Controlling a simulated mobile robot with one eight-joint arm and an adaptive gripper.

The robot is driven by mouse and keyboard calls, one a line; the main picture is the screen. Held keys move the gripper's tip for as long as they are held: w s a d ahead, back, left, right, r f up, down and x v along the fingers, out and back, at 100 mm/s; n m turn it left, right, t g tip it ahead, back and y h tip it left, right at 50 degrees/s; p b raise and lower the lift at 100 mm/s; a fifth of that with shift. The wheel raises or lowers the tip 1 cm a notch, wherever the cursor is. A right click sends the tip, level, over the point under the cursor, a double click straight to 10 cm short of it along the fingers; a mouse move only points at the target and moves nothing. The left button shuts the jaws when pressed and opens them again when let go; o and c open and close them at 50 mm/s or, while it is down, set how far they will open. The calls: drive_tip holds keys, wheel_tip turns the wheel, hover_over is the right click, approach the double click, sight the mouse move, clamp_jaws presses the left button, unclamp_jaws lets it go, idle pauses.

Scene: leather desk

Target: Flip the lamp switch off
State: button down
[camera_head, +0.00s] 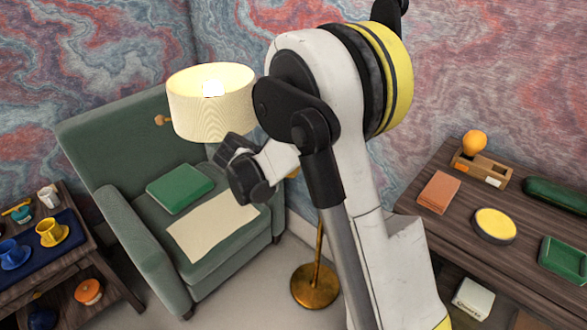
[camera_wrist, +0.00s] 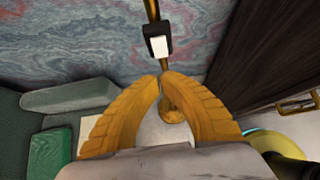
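The floor lamp has a cream shade (camera_head: 210,115) with a bright, lit bulb inside. Its brass pole and round base (camera_head: 314,287) show beside the armchair, and my arm hides part of the pole. In the wrist view the lamp switch (camera_wrist: 158,46), a black box with a white face, sits on the brass pole. My gripper (camera_wrist: 160,77) has its two orange fingers closed together at the tips, with nothing between the tips. The tips appear just below the switch in that view, and I see a gap between them and it. In the head view my arm mostly hides the fingers.
A green armchair (camera_head: 120,130) with a green book (camera_head: 180,188) and a cream cloth (camera_head: 212,229) stands left of the pole. A dark wooden desk (camera_head: 465,225) with several items is at right. A side table (camera_head: 88,255) with cups is at left.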

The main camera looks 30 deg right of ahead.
drive_tip(key=shift+a+f+y, duration=0.5)
drive_tip(key=shift+a+y, duration=0.05)
drive_tip(key=shift+y, duration=0.05)
drive_tip(key=shift+f, duration=0.1)
drive_tip(key=d+r+b+x, duration=0.1)
drive_tip(key=b+x, duration=0.4)
drive_tip(key=x, duration=0.8)
drive_tip(key=shift+d+r, duration=0.35)
drive_tip(key=shift+d, duration=0.15)
